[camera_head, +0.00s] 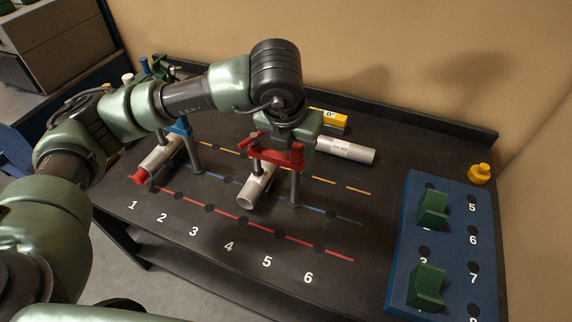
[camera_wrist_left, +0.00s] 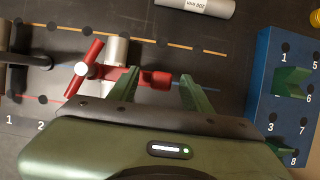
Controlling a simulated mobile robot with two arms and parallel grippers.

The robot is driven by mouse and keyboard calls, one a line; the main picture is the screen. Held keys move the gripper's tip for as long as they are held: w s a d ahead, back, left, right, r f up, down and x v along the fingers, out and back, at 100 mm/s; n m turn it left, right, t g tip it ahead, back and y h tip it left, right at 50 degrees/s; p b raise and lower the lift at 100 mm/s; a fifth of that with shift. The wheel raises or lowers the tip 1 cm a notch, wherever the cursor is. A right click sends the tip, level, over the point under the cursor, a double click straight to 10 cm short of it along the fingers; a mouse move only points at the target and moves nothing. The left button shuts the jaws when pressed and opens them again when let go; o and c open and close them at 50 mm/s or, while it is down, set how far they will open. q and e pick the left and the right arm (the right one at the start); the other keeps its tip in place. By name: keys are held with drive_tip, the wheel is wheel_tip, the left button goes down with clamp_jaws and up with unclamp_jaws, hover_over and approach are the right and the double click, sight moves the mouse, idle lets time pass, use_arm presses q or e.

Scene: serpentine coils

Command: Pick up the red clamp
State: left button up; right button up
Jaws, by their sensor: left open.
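The red clamp (camera_head: 287,157) spans two grey posts over a light grey pipe (camera_head: 253,190) near the middle of the table. My left gripper (camera_head: 290,130) is directly over the clamp, and its body hides part of it in the head view. In the left wrist view, the clamp (camera_wrist_left: 90,65) shows a red bar and a pale round end at left. My left gripper (camera_wrist_left: 160,75) is open there, with one green finger on each side of the clamp's short right end. I cannot tell whether the fingers touch it. My right gripper is not in view.
A second pipe with a blue clamp (camera_head: 179,127) stands to the left. A white pipe (camera_head: 345,150) and a yellow block (camera_head: 328,119) lie behind. A blue board (camera_head: 402,235) with green blocks is at right, near a yellow knob (camera_head: 480,174). The front numbered strip is clear.

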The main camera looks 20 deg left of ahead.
use_arm(q)
drive_tip(key=shift+x, duration=0.8)
drive_tip(key=shift+d, duration=0.1)
clamp_jaws()
drive_tip(key=shift+r, duration=0.15)
idle(0.6)
